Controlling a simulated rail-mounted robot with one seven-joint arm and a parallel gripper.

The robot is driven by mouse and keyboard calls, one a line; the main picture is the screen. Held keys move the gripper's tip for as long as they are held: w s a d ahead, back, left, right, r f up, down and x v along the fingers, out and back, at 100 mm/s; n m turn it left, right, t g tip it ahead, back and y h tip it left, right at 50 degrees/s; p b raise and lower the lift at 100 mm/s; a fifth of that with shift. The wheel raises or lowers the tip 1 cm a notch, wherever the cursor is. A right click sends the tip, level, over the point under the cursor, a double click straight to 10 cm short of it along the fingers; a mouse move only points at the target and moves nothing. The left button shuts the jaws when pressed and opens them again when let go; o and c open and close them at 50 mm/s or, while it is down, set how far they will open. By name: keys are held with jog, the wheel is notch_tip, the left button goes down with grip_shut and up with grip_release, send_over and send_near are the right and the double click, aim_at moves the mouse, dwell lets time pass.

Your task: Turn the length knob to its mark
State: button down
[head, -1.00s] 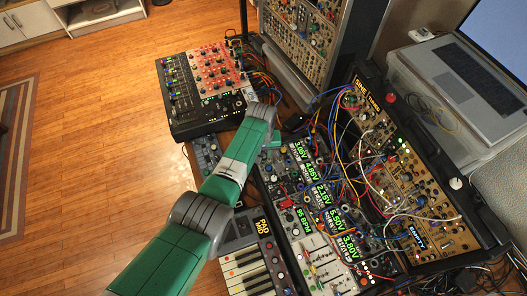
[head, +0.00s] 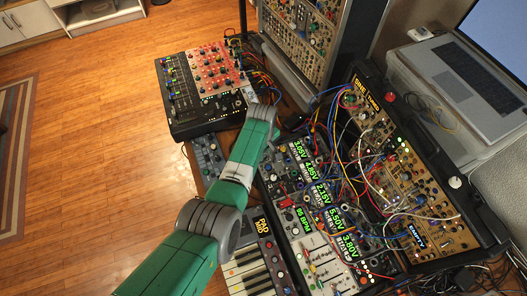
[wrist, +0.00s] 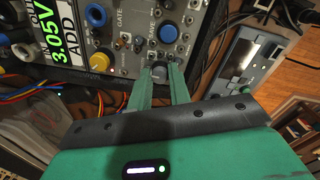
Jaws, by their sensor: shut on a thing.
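In the wrist view, my gripper (wrist: 160,74) has its two green fingers close together at the lower edge of a grey module panel (wrist: 130,45). It is shut on a small grey knob (wrist: 159,70), which shows between the fingertips. The label and mark of this knob are too small or hidden to read, so I cannot confirm from print that it is the length knob. A large blue knob (wrist: 167,33) sits just above it on the same panel. In the head view, my own green arm hides the fingertips and the knob.
Other knobs and a green 3.05V display (wrist: 64,40) lie left of the gripper. Patch cables (head: 335,150) hang over the modules at right. A keyboard (head: 250,270) stands in front, and a mixer with a red panel (head: 212,68) stands at the back.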

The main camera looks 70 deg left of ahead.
jog(key=shift+n, duration=0.3)
jog(key=c, duration=1.6)
grip_release()
notch_tip(320, 180, up, 8)
jog(key=p, duration=0.2)
jog(key=shift+s+p, duration=0.1)
jog(key=shift+p, duration=0.25)
